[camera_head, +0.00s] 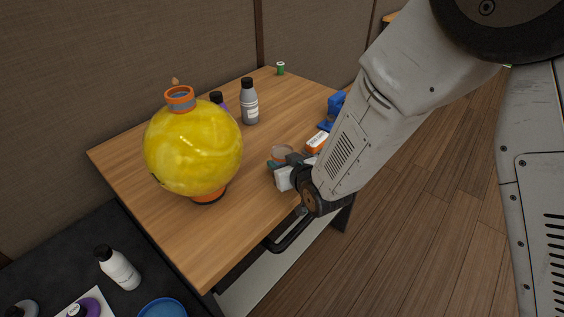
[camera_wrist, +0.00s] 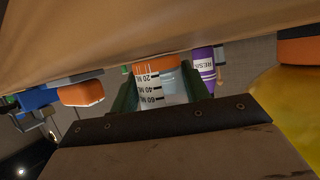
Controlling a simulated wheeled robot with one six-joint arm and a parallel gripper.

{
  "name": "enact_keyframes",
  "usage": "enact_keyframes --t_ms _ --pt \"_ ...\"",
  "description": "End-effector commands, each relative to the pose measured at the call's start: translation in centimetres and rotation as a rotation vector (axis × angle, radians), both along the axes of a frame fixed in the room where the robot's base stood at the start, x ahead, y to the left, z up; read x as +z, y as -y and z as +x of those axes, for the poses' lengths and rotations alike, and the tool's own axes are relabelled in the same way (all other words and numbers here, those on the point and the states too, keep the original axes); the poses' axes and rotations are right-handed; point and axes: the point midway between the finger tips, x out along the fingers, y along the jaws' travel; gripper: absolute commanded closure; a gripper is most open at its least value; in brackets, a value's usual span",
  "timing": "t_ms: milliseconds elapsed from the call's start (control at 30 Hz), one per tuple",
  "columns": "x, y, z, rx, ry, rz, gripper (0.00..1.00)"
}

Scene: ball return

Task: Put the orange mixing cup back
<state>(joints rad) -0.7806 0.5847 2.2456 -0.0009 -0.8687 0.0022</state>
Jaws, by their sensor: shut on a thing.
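The orange mixing cup (camera_wrist: 160,85), a clear cup with black measuring marks and an orange end, sits between the two dark green fingers of my gripper (camera_wrist: 160,94) in the wrist view. My gripper is shut on it. In the head view the cup (camera_head: 282,154) shows partly at the tip of my gripper (camera_head: 283,167), over the right part of the wooden table (camera_head: 250,215). My gripper hides part of the cup. I cannot tell whether the cup touches the table top.
A big yellow globe vessel (camera_head: 193,150) stands left on the table. A grey bottle (camera_head: 249,103), a purple bottle (camera_wrist: 204,68), an orange-and-white box (camera_head: 317,141), a blue device (camera_head: 334,108) and a green item (camera_head: 280,68) stand around. A dark surface (camera_head: 60,245) holds a white bottle (camera_head: 119,269).

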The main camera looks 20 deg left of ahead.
Motion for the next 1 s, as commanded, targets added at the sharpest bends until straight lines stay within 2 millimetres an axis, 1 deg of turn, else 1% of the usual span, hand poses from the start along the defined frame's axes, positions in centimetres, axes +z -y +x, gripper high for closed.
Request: enact_keyframes --t_ms 200,333,367,400,433,667,767,867,1000 --pt "0.0 -0.2 -0.1 0.002 0.002 0.001 0.79" --pt "-0.3 -0.2 -0.1 0.003 0.001 0.001 0.79" --pt "-0.3 -0.3 -0.1 0.004 0.001 0.0 0.48" --pt "-0.3 -0.3 -0.2 0.004 0.001 0.0 0.37" --pt "-0.3 -0.3 -0.2 0.004 0.001 0.0 0.32" --pt "-0.2 -0.3 -0.2 0.005 0.001 0.001 0.32" --pt "0.1 -0.4 -0.2 0.005 0.001 0.001 0.32" --pt "0.5 0.3 -0.9 0.005 0.001 0.001 0.32" --pt "1.6 2.0 -2.6 0.005 0.002 0.002 0.32"
